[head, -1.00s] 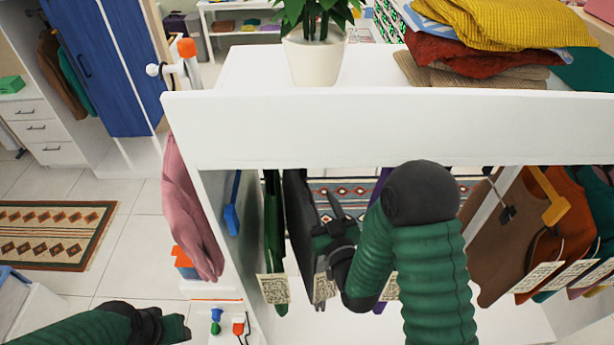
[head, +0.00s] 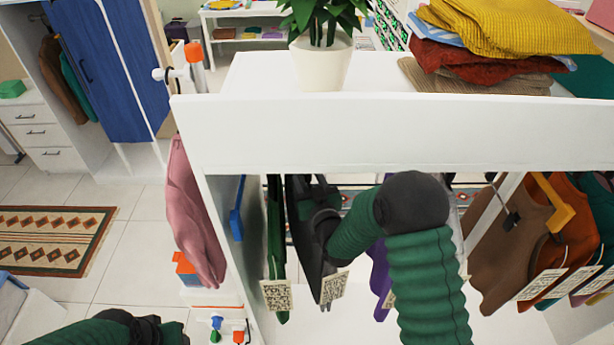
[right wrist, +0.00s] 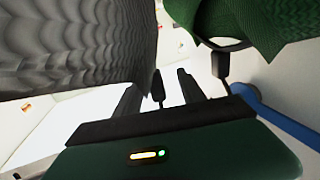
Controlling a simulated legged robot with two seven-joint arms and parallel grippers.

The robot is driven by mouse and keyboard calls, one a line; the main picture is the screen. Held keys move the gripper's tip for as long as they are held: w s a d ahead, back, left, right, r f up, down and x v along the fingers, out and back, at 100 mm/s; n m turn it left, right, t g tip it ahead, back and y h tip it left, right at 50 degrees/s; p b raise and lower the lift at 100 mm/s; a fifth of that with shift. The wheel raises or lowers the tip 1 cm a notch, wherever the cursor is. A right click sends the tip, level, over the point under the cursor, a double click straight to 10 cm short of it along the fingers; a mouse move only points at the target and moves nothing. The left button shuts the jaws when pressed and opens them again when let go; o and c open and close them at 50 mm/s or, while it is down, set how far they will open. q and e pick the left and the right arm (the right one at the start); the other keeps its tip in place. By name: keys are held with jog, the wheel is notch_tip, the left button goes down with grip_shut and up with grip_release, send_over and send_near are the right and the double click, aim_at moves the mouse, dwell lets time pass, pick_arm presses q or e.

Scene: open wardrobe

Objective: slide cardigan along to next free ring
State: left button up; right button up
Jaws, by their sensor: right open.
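I cannot tell for sure which garment is the cardigan. A dark grey garment (head: 304,262) hangs in the open wardrobe bay with a tag at its hem; it fills the upper left of the right wrist view (right wrist: 70,50). A green garment (head: 274,245) hangs left of it and shows at the upper right of the right wrist view (right wrist: 268,25). My right gripper (right wrist: 158,92) is open, its fingers below and between these two garments in that view. The rail and rings are hidden by the front board.
The white front board (head: 380,135) runs above the garments. A purple garment (head: 379,265) hangs right of the grey one, partly behind my right arm. Brown (head: 505,245) and orange garments hang further right. A blue bar (head: 237,215) is on the left side panel.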

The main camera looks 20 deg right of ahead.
jog(key=shift+a, duration=0.25)
jog(key=c, duration=0.4)
jog(key=shift+s, duration=0.1)
jog(key=shift+c, duration=1.2)
jog(key=shift+d, duration=0.3)
grip_shut()
jog(key=shift+d, duration=0.2)
pick_arm(q)
jog(key=shift+d, duration=0.1)
jog(key=shift+a+f, duration=0.2)
jog(key=shift+a, duration=0.1)
pick_arm(e)
jog(key=shift+s+d, duration=0.1)
jog(key=shift+d, duration=0.1)
jog(key=shift+d, duration=0.1)
jog(key=shift+s+d+b, duration=0.25)
jog(key=shift+d+b, duration=0.15)
jog(key=shift+d, duration=0.4)
pick_arm(q)
jog(key=shift+d+f, duration=0.15)
jog(key=shift+d, duration=0.05)
pick_arm(e)
jog(key=o, duration=0.6)
grip_release()
jog(key=shift+c, duration=0.2)
